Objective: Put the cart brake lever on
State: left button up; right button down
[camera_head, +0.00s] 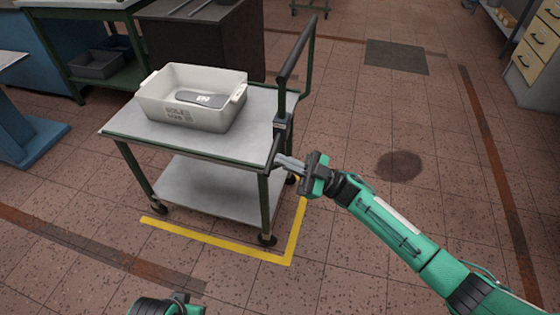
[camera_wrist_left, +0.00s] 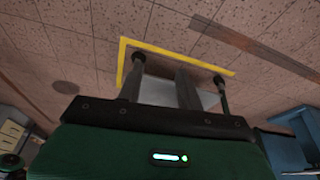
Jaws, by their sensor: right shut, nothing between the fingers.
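The cart (camera_head: 130,127) stands on the tiled floor with a grey top, a lower shelf and dark green legs. A dark box-like fitting (camera_head: 282,122) sits at the foot of its handle, on the right edge. A thin dark bar (camera_head: 273,150) runs down from it and looks like the brake lever; its exact position is hard to tell. My right gripper (camera_head: 281,161) is shut and empty, its tips close beside this bar; contact is unclear.
A white bin (camera_head: 160,105) with a grey shoe last (camera_head: 200,98) inside stands on the cart top. Yellow floor tape (camera_head: 215,241) borders the cart's front and right. A dark cabinet (camera_head: 190,45) stands behind. The floor to the right is open.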

pick_arm(q)
jog(key=shift+b+v, duration=0.35)
jog(key=shift+v, duration=0.55)
pick_arm(e)
jog(key=v, duration=0.8)
jog(key=shift+d+f, duration=0.25)
jog(key=shift+f, duration=0.05)
pick_arm(q)
jog(key=shift+w+r, duration=0.1)
jog(key=shift+w, duration=0.05)
pick_arm(e)
jog(key=shift+s, duration=0.1)
